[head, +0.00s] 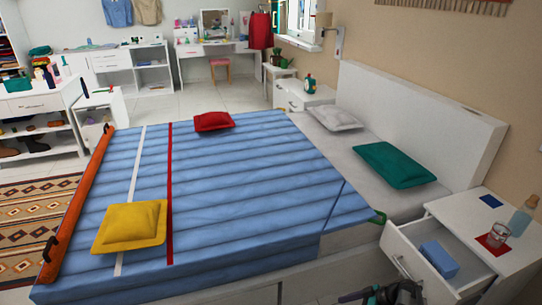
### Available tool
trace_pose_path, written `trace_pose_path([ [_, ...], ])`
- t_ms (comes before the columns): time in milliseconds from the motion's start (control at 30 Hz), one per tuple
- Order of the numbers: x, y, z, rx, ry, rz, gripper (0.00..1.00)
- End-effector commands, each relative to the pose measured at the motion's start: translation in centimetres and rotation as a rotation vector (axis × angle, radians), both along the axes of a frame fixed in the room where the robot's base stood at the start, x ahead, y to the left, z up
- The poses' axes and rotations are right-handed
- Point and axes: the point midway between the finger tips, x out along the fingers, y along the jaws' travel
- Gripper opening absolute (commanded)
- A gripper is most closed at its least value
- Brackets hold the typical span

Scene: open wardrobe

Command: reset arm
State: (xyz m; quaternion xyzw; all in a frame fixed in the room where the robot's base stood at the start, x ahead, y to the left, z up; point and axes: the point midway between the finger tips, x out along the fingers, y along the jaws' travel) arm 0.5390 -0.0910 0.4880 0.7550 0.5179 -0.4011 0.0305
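A dark part of my arm shows at the bottom edge of the head view, right of centre, in front of the open nightstand drawer. My gripper (385,293) seems to be in this cut-off part, but its fingers are not clear. I cannot tell whether it is open or shut, or whether it holds anything.
The open drawer (428,250) of the white nightstand (455,212) holds a blue box (439,259). A glass (498,234) and a bottle (523,216) stand on top. The bed (225,180) fills the middle, with yellow (131,226), red (213,121) and green (394,164) pillows.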

Motion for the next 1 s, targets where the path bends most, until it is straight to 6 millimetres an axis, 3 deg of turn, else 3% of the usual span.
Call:
trace_pose_path([
  [33, -0.7, 1.7, -0.5, -0.006, 0.029, 0.022, 0.87],
  [200, -3.2, 6.0, -2.3, -0.040, 0.136, 0.080, 0.87],
  [500, -8.8, 12.0, -5.2, -0.149, 0.338, 0.159, 0.87],
  [800, -15.8, 15.5, -7.8, -0.339, 0.555, 0.183, 0.87],
  [1000, -20.5, 15.6, -9.1, -0.524, 0.694, 0.125, 0.87],
])
